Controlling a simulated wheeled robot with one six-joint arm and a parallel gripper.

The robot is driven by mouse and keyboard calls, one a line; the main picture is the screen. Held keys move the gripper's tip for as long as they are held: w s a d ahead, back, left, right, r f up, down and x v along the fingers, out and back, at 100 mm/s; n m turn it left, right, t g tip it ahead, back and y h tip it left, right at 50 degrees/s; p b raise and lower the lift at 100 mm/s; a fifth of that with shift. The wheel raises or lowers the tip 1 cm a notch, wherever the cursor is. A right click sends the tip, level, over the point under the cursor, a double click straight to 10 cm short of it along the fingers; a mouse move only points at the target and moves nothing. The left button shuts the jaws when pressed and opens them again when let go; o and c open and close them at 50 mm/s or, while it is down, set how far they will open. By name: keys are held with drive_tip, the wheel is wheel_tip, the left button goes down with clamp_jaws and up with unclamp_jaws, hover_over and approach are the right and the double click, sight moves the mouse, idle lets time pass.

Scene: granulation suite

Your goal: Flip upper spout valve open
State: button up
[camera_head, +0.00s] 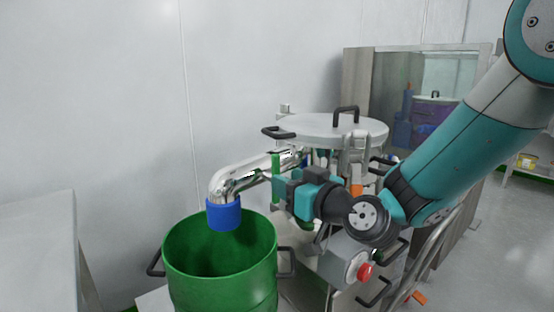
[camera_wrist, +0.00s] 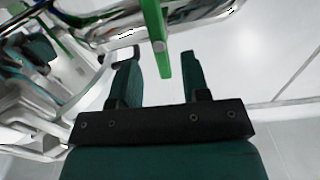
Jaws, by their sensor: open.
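The upper spout valve has a green lever handle (camera_head: 276,165), which stands upright across the shiny bent spout pipe (camera_head: 231,177) in the head view. In the wrist view the green lever (camera_wrist: 155,27) comes down from the top edge, and its lower end lies just ahead of the gap between the fingers. My gripper (camera_wrist: 160,57) is open, with one dark green finger on each side of the lever's line. In the head view my gripper (camera_head: 279,187) is beside the lever's lower part. I cannot tell whether either finger touches it.
A blue collar (camera_head: 223,214) ends the spout above an open green drum (camera_head: 178,262). A lidded vessel (camera_head: 330,130) with black handles stands behind my gripper. A grey box with a red button (camera_head: 365,271) is below my arm. A white wall is behind the spout.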

sight(276, 202)
drive_tip(key=shift+p+x, duration=0.6)
drive_tip(key=shift+x, duration=1.65)
drive_tip(key=shift+c, duration=0.4)
clamp_jaws()
